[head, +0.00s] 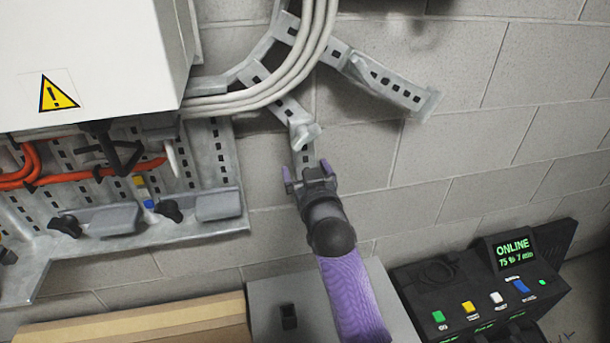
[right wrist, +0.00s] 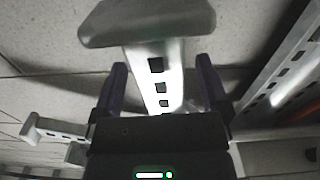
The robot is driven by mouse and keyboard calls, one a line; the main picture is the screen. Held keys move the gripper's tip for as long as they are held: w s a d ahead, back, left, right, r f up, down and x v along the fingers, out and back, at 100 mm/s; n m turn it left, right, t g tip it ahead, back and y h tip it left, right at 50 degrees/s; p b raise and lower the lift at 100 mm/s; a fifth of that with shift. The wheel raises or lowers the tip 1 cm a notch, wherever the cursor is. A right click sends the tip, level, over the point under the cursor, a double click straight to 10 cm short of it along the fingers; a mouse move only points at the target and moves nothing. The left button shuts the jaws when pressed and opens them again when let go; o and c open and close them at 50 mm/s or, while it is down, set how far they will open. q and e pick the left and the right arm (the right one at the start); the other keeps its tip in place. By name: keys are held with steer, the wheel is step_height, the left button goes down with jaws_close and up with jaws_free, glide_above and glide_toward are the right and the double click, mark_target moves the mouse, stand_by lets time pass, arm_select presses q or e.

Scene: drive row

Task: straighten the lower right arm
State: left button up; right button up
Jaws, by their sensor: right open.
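A slotted grey metal arm (head: 283,105) slants down from the cable bend on the wall. A flared plate (head: 304,135) sits on its lower part, and a slotted end (head: 304,158) shows below it. My right gripper (head: 306,173) is open at this lower end. In the right wrist view the slotted arm (right wrist: 157,80) lies between the two spread fingers (right wrist: 162,82), with gaps on both sides. The flared plate (right wrist: 145,22) is beyond the fingertips. A second slotted arm (head: 390,85) reaches right and down, higher up. My left gripper is not in view.
Grey-white cables (head: 285,85) curve over the arms' roots. A white cabinet (head: 90,50) with a warning sign and a slotted panel (head: 215,155) with orange cables are at left. A black console (head: 480,285) stands at lower right. The block wall right of the gripper is clear.

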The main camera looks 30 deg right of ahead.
steer(key=shift+w+d, duration=0.15)
steer(key=shift+w, duration=0.3)
jaws_close()
